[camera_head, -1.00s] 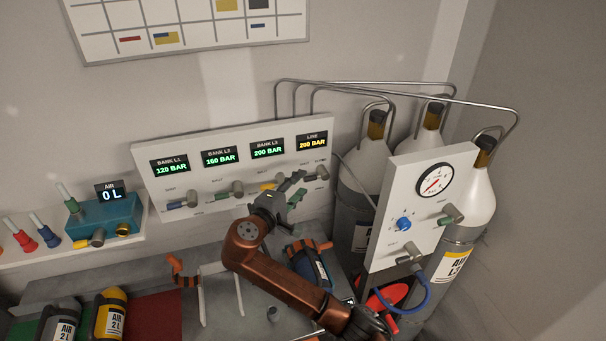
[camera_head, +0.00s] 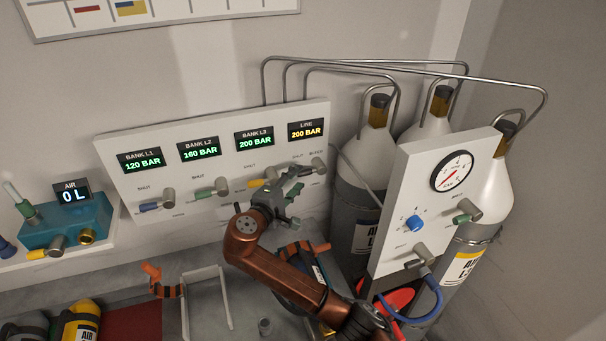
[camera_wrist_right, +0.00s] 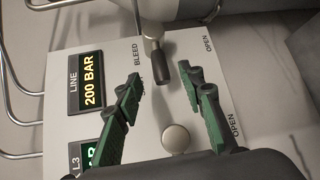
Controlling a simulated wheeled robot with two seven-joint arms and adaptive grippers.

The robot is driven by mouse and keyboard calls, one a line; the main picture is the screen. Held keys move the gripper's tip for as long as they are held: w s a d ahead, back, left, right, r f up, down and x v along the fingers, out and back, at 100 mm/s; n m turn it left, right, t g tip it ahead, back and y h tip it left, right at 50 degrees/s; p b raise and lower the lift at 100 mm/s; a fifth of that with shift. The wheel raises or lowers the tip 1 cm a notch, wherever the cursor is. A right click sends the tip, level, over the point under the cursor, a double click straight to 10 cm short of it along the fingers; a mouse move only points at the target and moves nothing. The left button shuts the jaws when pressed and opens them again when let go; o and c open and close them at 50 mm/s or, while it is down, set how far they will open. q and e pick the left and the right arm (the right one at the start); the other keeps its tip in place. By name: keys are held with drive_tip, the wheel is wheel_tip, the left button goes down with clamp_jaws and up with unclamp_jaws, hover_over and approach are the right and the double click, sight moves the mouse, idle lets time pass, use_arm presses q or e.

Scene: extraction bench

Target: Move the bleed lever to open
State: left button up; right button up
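The bleed lever sits under the yellow LINE display (camera_head: 306,131) at the right end of the white panel. In the right wrist view the lever's dark handle (camera_wrist_right: 161,66) hangs from a silver pivot near the BLEED label, with an OPEN label to its right. My right gripper (camera_wrist_right: 162,78) is open, its two green-padded fingers on either side of the handle's end, with visible gaps. In the head view the right gripper (camera_head: 296,184) is at the panel's right end and partly hides the lever. My left gripper is out of view.
Other valve levers with blue (camera_head: 151,207), green (camera_head: 204,194) and yellow handles line the panel. A round silver knob (camera_wrist_right: 176,138) lies between my fingers in the wrist view. A gauge panel (camera_head: 400,190) and tall cylinders (camera_head: 372,150) stand close on the right.

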sight(300, 176)
drive_tip(key=shift+x, duration=2.2)
drive_tip(key=shift+c, duration=0.3)
clamp_jaws()
drive_tip(key=shift+f, duration=0.1)
